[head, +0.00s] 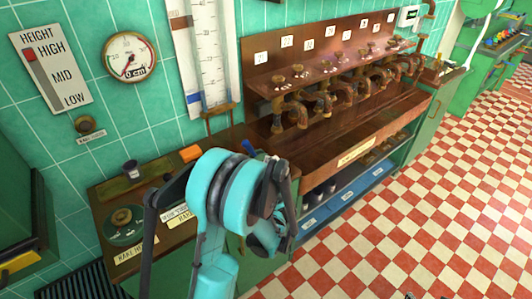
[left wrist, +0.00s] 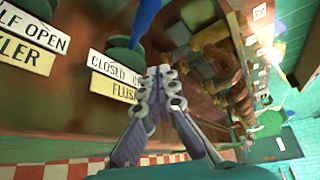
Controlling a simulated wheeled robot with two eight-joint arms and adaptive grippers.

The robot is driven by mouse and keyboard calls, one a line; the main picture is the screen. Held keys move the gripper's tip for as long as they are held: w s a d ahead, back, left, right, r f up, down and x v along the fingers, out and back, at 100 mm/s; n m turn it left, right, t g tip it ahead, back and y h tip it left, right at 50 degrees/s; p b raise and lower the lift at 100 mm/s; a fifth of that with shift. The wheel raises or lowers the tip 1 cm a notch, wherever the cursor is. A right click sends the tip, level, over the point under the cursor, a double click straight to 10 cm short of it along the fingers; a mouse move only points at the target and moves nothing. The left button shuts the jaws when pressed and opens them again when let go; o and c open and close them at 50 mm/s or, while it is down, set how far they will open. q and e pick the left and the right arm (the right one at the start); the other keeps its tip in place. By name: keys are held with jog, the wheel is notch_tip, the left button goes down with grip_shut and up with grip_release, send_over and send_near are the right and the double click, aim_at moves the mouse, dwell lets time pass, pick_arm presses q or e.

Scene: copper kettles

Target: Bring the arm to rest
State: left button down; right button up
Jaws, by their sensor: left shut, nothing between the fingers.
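My left gripper (left wrist: 165,75) shows in the left wrist view with its fingertips together and nothing between them. It is in front of the counter, close to a white "CLOSED / OPEN" label (left wrist: 115,68) and a cream "FLUSH" label (left wrist: 112,88). A blue lever (left wrist: 146,18) rises from a green base near the fingertips, and I see a gap between them in the picture. In the head view the blue lever (head: 248,147) shows behind my cyan left arm. That arm hides much of the gripper and part of the counter. My right gripper is in neither view.
A wooden bench with a row of copper taps (head: 325,100) runs along the tiled wall to the right. A round gauge (head: 129,57) and a height scale (head: 50,67) hang on the wall. The checkered floor (head: 440,200) is clear.

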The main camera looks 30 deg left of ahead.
pick_arm(q)
jog(key=shift+s, duration=0.3)
jog(key=shift+d, duration=0.1)
jog(key=s+d+r+n+g+h, duration=0.1)
jog(key=s+d+n+g+h, duration=0.1)
jog(key=s+d+n+h, duration=0.2)
jog(key=s+d+r+n+g+h, duration=0.2)
jog(key=s+d+n+h, duration=0.3)
jog(key=s, duration=1.6)
jog(key=d+n, duration=0.5)
jog(key=d, duration=0.4)
jog(key=shift+d+r+n+g+h, duration=0.2)
jog(key=shift+n+g+h, duration=0.1)
jog(key=shift+n+g, duration=0.1)
